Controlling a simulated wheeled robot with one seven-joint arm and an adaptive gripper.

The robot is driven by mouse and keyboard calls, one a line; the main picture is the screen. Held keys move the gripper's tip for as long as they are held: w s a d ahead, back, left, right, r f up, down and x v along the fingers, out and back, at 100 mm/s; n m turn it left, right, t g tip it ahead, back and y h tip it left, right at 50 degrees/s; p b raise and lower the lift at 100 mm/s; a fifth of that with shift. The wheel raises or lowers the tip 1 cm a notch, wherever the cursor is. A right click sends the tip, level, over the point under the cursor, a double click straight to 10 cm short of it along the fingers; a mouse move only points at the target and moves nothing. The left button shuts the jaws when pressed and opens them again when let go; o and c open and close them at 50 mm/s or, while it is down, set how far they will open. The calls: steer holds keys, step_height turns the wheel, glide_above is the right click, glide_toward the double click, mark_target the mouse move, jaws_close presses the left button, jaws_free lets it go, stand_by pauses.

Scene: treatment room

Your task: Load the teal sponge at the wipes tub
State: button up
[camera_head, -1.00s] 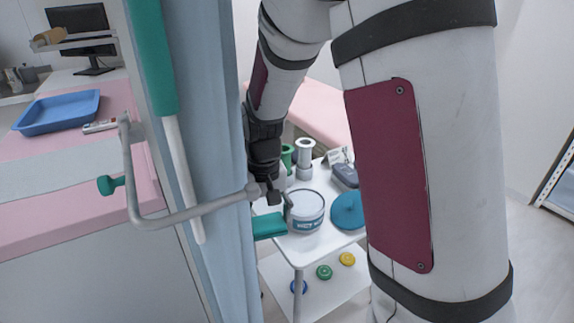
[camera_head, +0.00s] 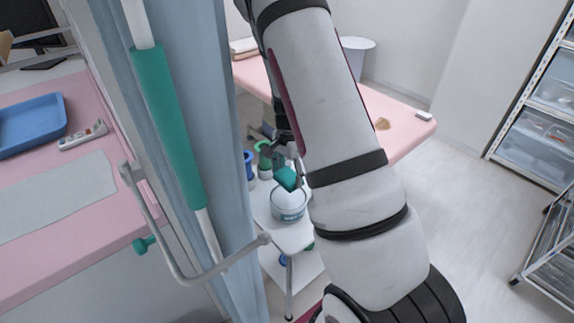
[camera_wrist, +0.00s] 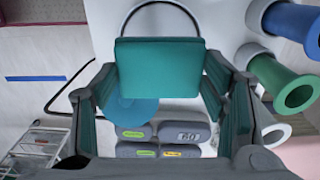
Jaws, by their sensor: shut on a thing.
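The teal sponge (camera_head: 286,179) is a flat block held up by my gripper (camera_head: 284,158). In the wrist view the sponge (camera_wrist: 160,66) sits between the two fingertips of my gripper (camera_wrist: 162,78), which is shut on it. My arm hides the area right of the tub.
Blue (camera_wrist: 292,25) and green (camera_wrist: 288,86) spool-like items stand at the right in the wrist view. A teal disc (camera_wrist: 128,110) and several grey labelled cases (camera_wrist: 180,134) lie below the sponge. A blue curtain (camera_head: 217,150) and a rail (camera_head: 190,268) are close on the left.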

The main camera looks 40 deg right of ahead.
steer(key=b, duration=0.3)
glide_above(288, 197)
steer(key=shift+w+d+f, duration=0.1)
steer(key=shift+f, duration=1.25)
steer(key=shift+w+d+f, duration=0.1)
steer(key=shift+f, duration=1.2)
steer(key=shift+s+a+f, duration=0.1)
steer(key=shift+f, duration=0.25)
steer(key=shift+f+b, duration=0.4)
steer(key=shift+f, duration=0.15)
steer(key=shift+r, duration=0.1)
steer(key=shift+r+p, duration=1.85)
steer(key=shift+r, duration=1.6)
